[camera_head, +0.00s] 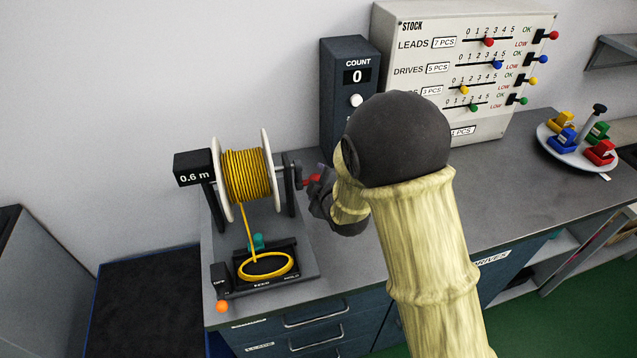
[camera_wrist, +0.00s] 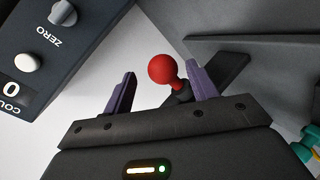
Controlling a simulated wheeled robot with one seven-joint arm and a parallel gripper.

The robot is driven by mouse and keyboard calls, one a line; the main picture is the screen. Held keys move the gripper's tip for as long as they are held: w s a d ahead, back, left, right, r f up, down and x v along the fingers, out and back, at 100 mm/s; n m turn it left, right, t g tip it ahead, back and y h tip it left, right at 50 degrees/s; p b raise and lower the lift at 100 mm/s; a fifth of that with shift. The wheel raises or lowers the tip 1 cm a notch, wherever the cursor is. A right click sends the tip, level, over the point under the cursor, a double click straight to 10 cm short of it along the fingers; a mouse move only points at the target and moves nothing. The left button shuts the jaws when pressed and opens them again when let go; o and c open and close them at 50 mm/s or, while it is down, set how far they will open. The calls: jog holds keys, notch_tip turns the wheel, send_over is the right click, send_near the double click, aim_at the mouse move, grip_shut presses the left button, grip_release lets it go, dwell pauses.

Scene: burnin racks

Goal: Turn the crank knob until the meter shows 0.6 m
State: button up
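The meter (camera_head: 194,176) on the left of the winding stand reads 0.6 m. A spool (camera_head: 247,177) of yellow cable sits between two pale discs, and a strand runs down to a coil (camera_head: 265,267) at the base. The red crank knob (camera_head: 311,180) is right of the spool, partly hidden by my gripper (camera_head: 318,187). In the wrist view the red knob (camera_wrist: 163,69) shows between the spread purple fingers of my gripper (camera_wrist: 162,90), nearer the right finger. The gripper is open; I cannot tell whether that finger touches the crank.
A dark counter box (camera_head: 350,88) reading 0 stands close behind my gripper. A white stock board (camera_head: 470,60) with coloured sliders is behind my arm. A round tray (camera_head: 568,151) with coloured pieces lies at the right. Bare counter (camera_head: 500,185) lies between.

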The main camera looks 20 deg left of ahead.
jog(key=shift+f, duration=0.15)
jog(key=b+v, duration=0.8)
jog(key=v, duration=0.9)
dwell(0.3)
jog(key=shift+d, duration=0.2)
jog(key=s+d+f+m+g+h+p, duration=0.1)
jog(key=s+d+m+g+h+p, duration=0.2)
jog(key=d+m, duration=0.6)
jog(key=s+d+f+m+g+h+p, duration=0.2)
jog(key=s+d+m+g+h+p, duration=0.1)
jog(key=d+m, duration=0.7)
jog(key=d+g+h+p, duration=0.1)
jog(key=d+g+p, duration=0.1)
jog(key=d, duration=0.2)
jog(key=shift+s+f, duration=0.2)
jog(key=shift+s, duration=0.1)
